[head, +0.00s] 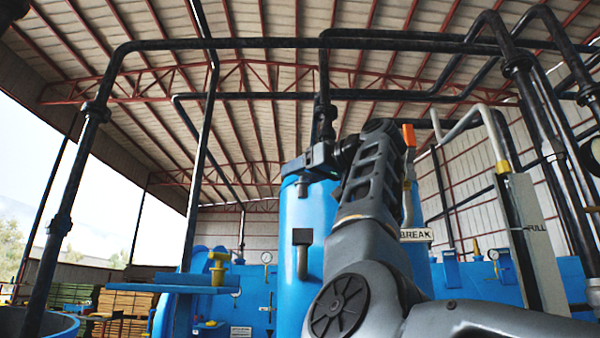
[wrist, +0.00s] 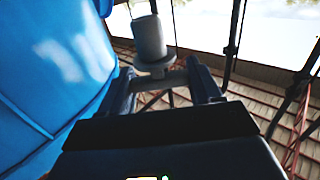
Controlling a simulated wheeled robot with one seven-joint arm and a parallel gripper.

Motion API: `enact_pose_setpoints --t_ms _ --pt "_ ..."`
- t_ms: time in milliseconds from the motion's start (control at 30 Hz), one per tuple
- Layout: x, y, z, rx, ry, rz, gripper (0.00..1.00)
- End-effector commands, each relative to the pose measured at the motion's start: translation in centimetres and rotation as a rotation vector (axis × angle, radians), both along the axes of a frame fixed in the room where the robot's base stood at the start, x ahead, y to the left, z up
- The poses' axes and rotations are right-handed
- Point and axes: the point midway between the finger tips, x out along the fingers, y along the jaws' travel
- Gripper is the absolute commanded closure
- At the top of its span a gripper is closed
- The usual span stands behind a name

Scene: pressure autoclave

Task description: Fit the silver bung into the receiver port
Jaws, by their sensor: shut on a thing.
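My gripper (head: 312,162) is raised beside the upper part of a blue tank in the head view. In the wrist view its two dark fingers (wrist: 166,86) are shut on the silver bung (wrist: 150,40), a grey cylinder with a wider round flange below it. The fingers grip the narrower part under the flange, and the cylinder sticks out beyond them. The bung is not clear in the head view. I cannot make out a receiver port with certainty in either view.
The blue tank (head: 293,217) stands close to my gripper and fills the left of the wrist view. A blue shelf (head: 180,283) with a yellow fitting (head: 218,266) is at left. Black pipes (head: 250,44) cross overhead. An orange-topped lever (head: 409,136) and a BREAK sign (head: 416,235) are at right.

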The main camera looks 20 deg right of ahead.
Motion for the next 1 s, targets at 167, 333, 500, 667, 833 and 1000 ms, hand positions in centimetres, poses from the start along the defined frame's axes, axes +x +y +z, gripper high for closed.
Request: enact_pose_setpoints --t_ms 167,333,500,667,833,1000 --pt "0.0 0.0 0.0 0.001 0.000 -0.001 0.73" --pt "-0.1 0.0 -0.4 0.004 -0.003 -0.001 0.73" --pt "-0.1 0.0 -1.6 0.003 -0.002 -0.001 0.73" --pt "-0.1 0.0 -3.1 0.003 -0.002 -0.001 0.73" --pt "-0.1 0.0 -4.6 0.004 -0.002 -0.002 0.73" --pt "-0.1 0.0 -5.5 0.003 -0.002 -0.002 0.73"
